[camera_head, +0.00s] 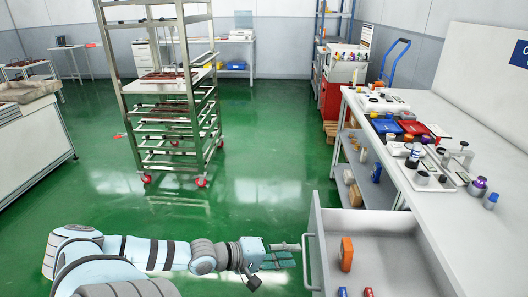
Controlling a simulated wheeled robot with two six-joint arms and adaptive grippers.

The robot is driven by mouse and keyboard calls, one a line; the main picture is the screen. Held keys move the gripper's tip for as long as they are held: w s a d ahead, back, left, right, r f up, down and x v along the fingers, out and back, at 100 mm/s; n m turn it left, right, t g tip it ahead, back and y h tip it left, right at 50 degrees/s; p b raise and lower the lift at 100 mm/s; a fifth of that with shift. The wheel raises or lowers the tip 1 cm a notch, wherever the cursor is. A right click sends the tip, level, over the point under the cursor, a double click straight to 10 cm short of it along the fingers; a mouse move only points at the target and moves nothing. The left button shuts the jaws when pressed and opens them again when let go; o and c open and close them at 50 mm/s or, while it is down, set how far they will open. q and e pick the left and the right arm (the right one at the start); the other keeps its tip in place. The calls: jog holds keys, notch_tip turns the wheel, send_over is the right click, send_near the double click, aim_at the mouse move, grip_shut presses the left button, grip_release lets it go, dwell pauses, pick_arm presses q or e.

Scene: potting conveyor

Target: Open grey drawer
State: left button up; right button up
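The grey drawer (385,222) stands pulled out from the workbench at the lower right, its inside visible from above. Its bar handle (308,264) is on the drawer front, facing left. My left gripper (291,254) is just left of the handle, with its fingers pointing right toward it. The fingertips are close to the handle; I cannot tell whether they touch it or how far apart they are. An orange block (346,254) lies in the drawer, with small blue and red items at the bottom edge of the picture. My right gripper is not in view.
The long workbench (462,212) holds parts, bins and fixtures, with shelves below. A metal rack trolley (165,130) on red casters stands at upper left. A white table (35,145) is at far left. The green floor (255,165) between them is clear.

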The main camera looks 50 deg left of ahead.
pick_arm(q)
jog(key=f+p+v, duration=0.1)
jog(key=p+v, duration=0.2)
jog(key=v, duration=0.3)
jog(key=shift+s+p, duration=0.3)
jog(key=shift+s, duration=0.1)
jog(key=shift+a+f, duration=0.1)
jog(key=shift+a, duration=0.05)
